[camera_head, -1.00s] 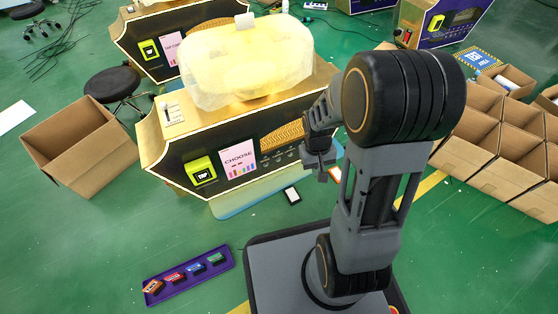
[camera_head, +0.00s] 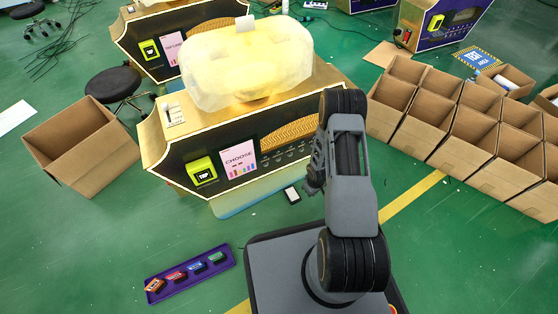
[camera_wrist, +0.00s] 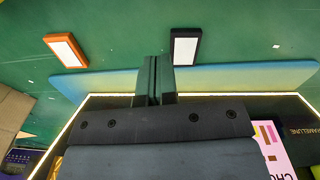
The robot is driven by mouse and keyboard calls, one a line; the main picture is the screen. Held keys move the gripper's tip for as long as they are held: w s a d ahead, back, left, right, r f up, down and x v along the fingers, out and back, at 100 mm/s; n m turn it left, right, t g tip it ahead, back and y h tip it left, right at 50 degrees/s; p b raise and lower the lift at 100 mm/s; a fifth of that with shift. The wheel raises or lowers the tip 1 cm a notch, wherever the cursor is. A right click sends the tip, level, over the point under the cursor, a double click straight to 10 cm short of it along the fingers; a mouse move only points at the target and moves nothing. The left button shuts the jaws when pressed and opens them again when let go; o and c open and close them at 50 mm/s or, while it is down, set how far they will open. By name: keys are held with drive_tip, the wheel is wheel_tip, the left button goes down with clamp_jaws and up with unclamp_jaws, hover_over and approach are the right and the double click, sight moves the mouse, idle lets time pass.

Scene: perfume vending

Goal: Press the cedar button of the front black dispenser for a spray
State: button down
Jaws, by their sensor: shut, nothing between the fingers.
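The front black dispenser (camera_head: 210,155) has a black front panel in a gold case, with a pale yellow translucent cover on top. Its panel carries a yellow-green TAP reader (camera_head: 201,171), a pink CHOOSE screen (camera_head: 238,160) and a row of small buttons (camera_head: 279,158). The button labels are too small to read, so I cannot tell which is cedar. My gripper (camera_head: 312,188) is low in front of the panel's right part, partly hidden by my arm. In the wrist view my gripper (camera_wrist: 155,80) is shut and empty, over the dispenser's blue-green base plate (camera_wrist: 235,78).
A white card in a black frame (camera_head: 292,195) lies on the floor before the dispenser. The wrist view shows an orange-framed card (camera_wrist: 66,50). A purple tray (camera_head: 190,273) with small coloured blocks lies front left. Open cardboard boxes (camera_head: 470,125) stand right, another box (camera_head: 80,150) left.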

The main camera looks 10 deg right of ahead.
sight(278, 160)
drive_tip(key=a+f+n+t, duration=0.1)
drive_tip(key=f, duration=0.1)
drive_tip(key=w+a+f+n+t+y, duration=0.1)
drive_tip(key=f, duration=0.2)
drive_tip(key=w+a+f+n+t+y, duration=0.1)
drive_tip(key=f, duration=0.2)
drive_tip(key=shift+f, duration=0.2)
drive_tip(key=w+a+r+n+t+y, duration=0.1)
drive_tip(key=w, duration=0.1)
drive_tip(key=w+a+r+t+y, duration=0.1)
drive_tip(key=w, duration=0.1)
drive_tip(key=w+n+t, duration=0.1)
drive_tip(key=w+t, duration=0.1)
drive_tip(key=shift+w+a+r+n+y, duration=0.3)
drive_tip(key=shift+w+a+r+y, duration=0.05)
drive_tip(key=shift+a+r+y, duration=0.05)
drive_tip(key=shift+w+a+r+t, duration=0.2)
drive_tip(key=shift+w+r+t, duration=0.1)
drive_tip(key=shift+w+r, duration=0.1)
drive_tip(key=shift+s, duration=0.1)
drive_tip(key=w+a+b, duration=0.2)
drive_tip(key=w, duration=0.6)
drive_tip(key=shift+w, duration=0.3)
drive_tip(key=shift+w, duration=0.25)
idle(0.8)
